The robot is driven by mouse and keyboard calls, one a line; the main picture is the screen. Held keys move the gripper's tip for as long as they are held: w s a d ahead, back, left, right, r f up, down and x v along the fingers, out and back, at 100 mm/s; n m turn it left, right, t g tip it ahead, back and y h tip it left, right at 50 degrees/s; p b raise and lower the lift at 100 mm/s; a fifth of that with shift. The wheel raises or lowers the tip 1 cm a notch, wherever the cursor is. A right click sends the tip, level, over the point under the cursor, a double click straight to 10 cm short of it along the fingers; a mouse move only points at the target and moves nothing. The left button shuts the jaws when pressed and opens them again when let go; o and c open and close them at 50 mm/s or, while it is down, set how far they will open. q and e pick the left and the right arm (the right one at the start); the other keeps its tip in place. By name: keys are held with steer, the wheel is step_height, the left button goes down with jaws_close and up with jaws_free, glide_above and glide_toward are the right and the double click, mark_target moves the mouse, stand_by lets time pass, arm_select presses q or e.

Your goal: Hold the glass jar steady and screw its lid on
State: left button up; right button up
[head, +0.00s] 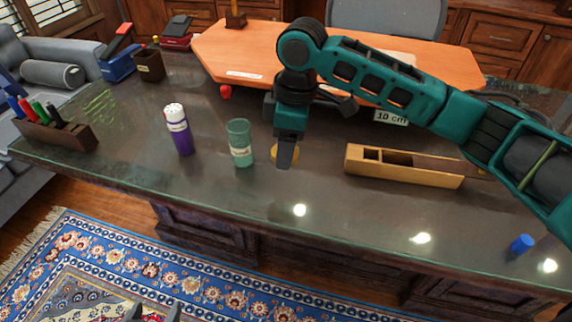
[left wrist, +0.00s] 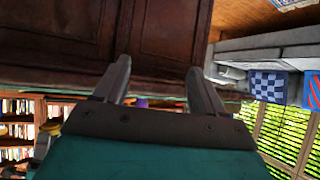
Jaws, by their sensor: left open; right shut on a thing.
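The glass jar (head: 240,142) is greenish and see-through with a pale label. It stands upright and open-topped on the dark desk. My right gripper (head: 285,163) points down just right of the jar, shut on the round yellow lid (head: 294,153), whose edges show on both sides of the finger. The lid is apart from the jar; its height above the desk is hard to tell. My left gripper (left wrist: 158,68) is open and empty in the left wrist view, facing the desk's dark wooden front. Only its dark tips (head: 155,313) show at the head view's bottom edge, over the rug.
A purple bottle with a white cap (head: 178,130) stands left of the jar. A wooden box (head: 405,166) lies to the right, and a blue cylinder (head: 521,244) near the front edge. A pen holder (head: 55,133) is far left. The desk's front middle is clear.

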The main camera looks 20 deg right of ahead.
step_height(320, 180, up, 8)
steer(key=shift+f+p, duration=0.1)
steer(key=shift+p, duration=0.45)
arm_select(q)
steer(key=shift+s+a, duration=0.4)
arm_select(e)
steer(key=shift+r, duration=0.8)
arm_select(q)
steer(key=shift+o, duration=0.3)
